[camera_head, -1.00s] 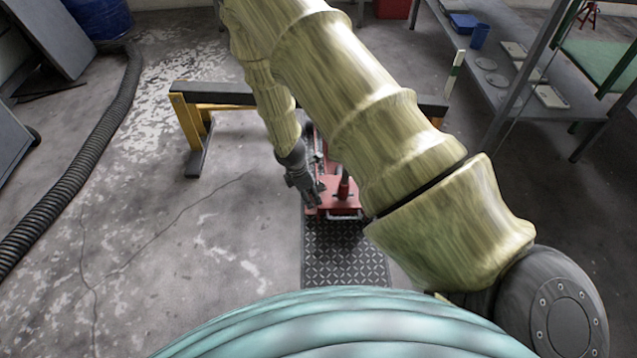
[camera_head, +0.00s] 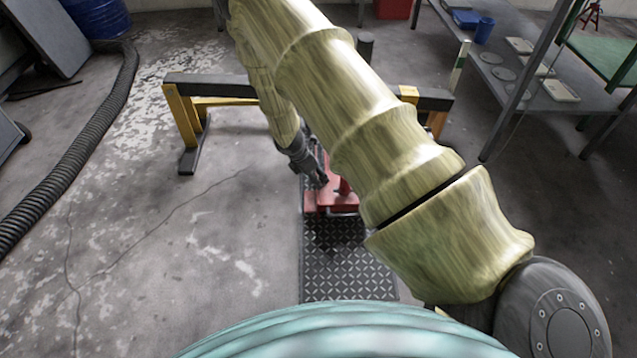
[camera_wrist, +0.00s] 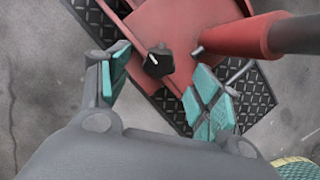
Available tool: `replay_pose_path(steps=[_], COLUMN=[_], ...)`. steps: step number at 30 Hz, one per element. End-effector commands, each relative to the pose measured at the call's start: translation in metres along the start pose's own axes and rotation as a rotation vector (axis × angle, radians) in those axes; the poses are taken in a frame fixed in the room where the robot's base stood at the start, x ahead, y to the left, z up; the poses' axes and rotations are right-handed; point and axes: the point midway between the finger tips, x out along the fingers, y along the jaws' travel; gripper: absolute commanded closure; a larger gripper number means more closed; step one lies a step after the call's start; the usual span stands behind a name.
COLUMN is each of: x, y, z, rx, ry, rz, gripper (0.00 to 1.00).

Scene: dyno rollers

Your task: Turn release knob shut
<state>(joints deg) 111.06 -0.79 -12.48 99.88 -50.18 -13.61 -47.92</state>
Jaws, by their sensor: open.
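The release knob (camera_wrist: 158,62) is small and black with a pale pointer mark. It sits on the red jack body (camera_wrist: 170,22) in the wrist view. In the head view the red jack (camera_head: 335,200) stands on a dark tread plate, partly covered by my arm. My gripper (camera_wrist: 160,98) is open, with its teal-padded fingers on either side and the knob ahead between them. The fingers look apart from the knob. My gripper (camera_head: 318,176) also shows over the jack in the head view, where the knob cannot be made out.
A red jack handle (camera_wrist: 270,36) juts in from the right, close to the right finger. The tread plate (camera_head: 345,265) lies under the jack. A yellow-legged dark beam (camera_head: 215,88) spans behind. A grey bench (camera_head: 530,95) stands right. The left floor is mostly clear.

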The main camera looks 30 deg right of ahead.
Motion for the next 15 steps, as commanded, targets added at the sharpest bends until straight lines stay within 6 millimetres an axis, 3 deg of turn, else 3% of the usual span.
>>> replay_pose_path(steps=[1, 6, 15], x=[0.012, 0.032, 0.042], y=[0.000, 0.000, 0.000], z=[-0.001, -0.001, 0.000], rx=[0.000, 0.001, 0.001], ry=[0.000, 0.000, 0.000], rz=[-0.001, -0.001, 0.000], gripper=[0.36, 0.36, 0.36])
